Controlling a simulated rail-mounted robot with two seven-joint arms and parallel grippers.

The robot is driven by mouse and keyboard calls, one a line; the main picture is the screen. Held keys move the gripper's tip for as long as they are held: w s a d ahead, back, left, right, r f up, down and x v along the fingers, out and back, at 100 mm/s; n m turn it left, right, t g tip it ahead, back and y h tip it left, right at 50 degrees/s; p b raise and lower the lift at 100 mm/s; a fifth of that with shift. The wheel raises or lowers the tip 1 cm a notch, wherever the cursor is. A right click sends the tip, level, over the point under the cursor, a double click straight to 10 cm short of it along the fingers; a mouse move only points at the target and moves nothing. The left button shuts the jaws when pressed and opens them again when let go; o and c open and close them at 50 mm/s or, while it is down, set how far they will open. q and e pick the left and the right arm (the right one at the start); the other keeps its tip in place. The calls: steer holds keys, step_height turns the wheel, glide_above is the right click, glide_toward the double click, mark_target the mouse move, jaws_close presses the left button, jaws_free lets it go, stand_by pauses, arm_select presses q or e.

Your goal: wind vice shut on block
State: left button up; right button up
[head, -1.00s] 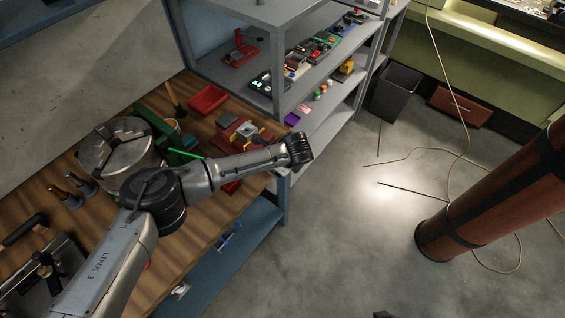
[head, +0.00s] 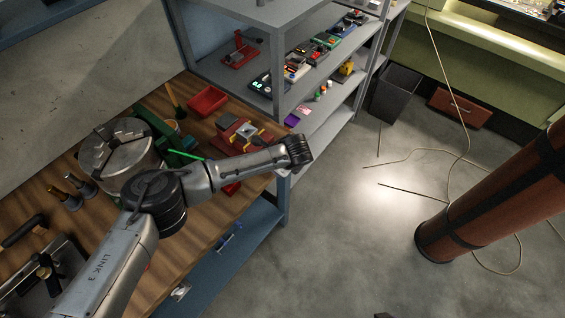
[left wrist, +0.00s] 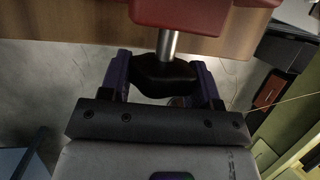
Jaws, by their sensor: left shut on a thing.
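The red vice (head: 229,121) stands on the wooden bench near its right edge, with a grey block (head: 247,129) at its jaws. My forearm hides part of it. In the left wrist view, the red vice body (left wrist: 180,14) is at the top, and a steel screw shaft (left wrist: 168,45) comes out of it to a black handle (left wrist: 165,75). My left gripper (left wrist: 166,82) has its purple fingers on either side of this handle and is shut on it. In the head view the left gripper is hidden behind my wrist. My right gripper is not in view.
A lathe chuck (head: 118,152), a red tray (head: 207,100) and a green tool (head: 165,135) share the bench (head: 205,225). A grey shelf unit (head: 280,15) with small items stands behind. Floor right of the bench is open, with a black bin (head: 395,95) farther back.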

arm_select(q)
steer(key=shift+g+y, duration=0.3)
steer(key=shift+g, duration=0.3)
steer(key=shift+d+f+m+g+y, duration=0.15)
steer(key=shift+m+g+y, duration=0.2)
steer(key=shift+g, duration=0.25)
steer(key=g+y+b, duration=0.2)
steer(key=b, duration=0.4)
steer(key=shift+f+m+g+b, duration=0.15)
steer(key=shift+m+g+b, duration=0.1)
steer(key=shift+g+b, duration=0.1)
steer(key=shift+r+g+b, duration=0.25)
steer(key=shift+b, duration=0.75)
steer(key=o, duration=0.9)
